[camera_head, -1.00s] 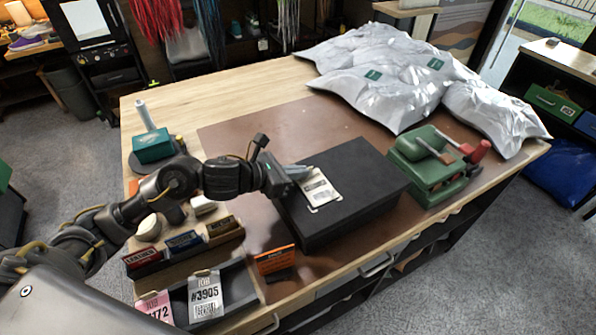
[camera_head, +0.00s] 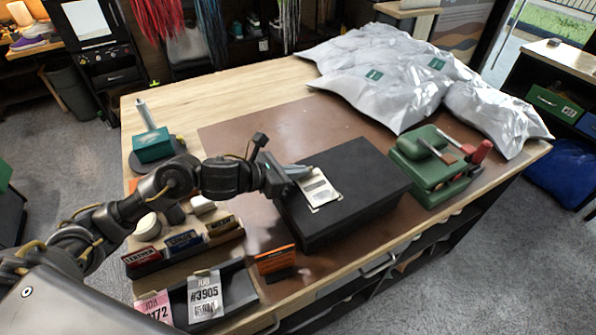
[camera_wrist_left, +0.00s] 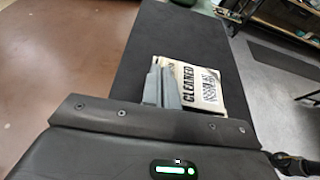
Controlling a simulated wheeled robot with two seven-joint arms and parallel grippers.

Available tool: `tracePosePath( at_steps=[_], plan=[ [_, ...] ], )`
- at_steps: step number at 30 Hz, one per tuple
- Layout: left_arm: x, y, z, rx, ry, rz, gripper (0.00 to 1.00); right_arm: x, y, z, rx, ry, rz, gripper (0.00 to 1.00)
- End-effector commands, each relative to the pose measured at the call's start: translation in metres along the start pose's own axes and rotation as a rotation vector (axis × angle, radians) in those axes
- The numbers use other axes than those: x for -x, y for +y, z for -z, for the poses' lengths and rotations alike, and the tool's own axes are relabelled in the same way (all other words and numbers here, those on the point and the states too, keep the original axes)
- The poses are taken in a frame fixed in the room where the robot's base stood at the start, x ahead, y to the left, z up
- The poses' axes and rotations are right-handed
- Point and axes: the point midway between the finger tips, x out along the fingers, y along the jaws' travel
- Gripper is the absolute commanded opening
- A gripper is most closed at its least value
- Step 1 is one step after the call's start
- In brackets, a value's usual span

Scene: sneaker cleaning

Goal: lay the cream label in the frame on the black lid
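The cream label (camera_head: 322,193), printed with dark text, is at the left part of the black lid (camera_head: 355,185). In the left wrist view the label (camera_wrist_left: 205,88) reads "CLEANED" beside a code block. My left gripper (camera_head: 298,172) reaches in from the left over the lid. Its fingers (camera_wrist_left: 163,86) are close together at the label's left edge and appear shut on it, covering that edge. The label looks flat on or just above the lid; I cannot tell if it touches. The frame's outline is not clearly distinguishable from the label. My right gripper is not in view.
A green device with red parts (camera_head: 435,165) stands right of the box. Silvery bags (camera_head: 375,75) lie behind. An orange sign (camera_head: 275,260), small labelled boxes (camera_head: 185,243) and job tags (camera_head: 205,297) are at the front left. The brown mat (camera_head: 270,125) behind the box is clear.

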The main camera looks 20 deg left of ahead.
Motion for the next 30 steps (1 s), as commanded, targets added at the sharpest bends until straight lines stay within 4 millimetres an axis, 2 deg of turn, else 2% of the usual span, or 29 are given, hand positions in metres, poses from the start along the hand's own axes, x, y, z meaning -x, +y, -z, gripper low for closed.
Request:
tracePosePath(
  at_steps=[26,30],
  plan=[
    [-0.0006,0.0001,0.0022,0.000,0.001,0.000,0.00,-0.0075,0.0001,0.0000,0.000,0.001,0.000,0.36],
    [-0.0006,0.0002,0.0022,0.000,0.001,0.000,0.16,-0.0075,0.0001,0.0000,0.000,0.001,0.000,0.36]
  ],
)
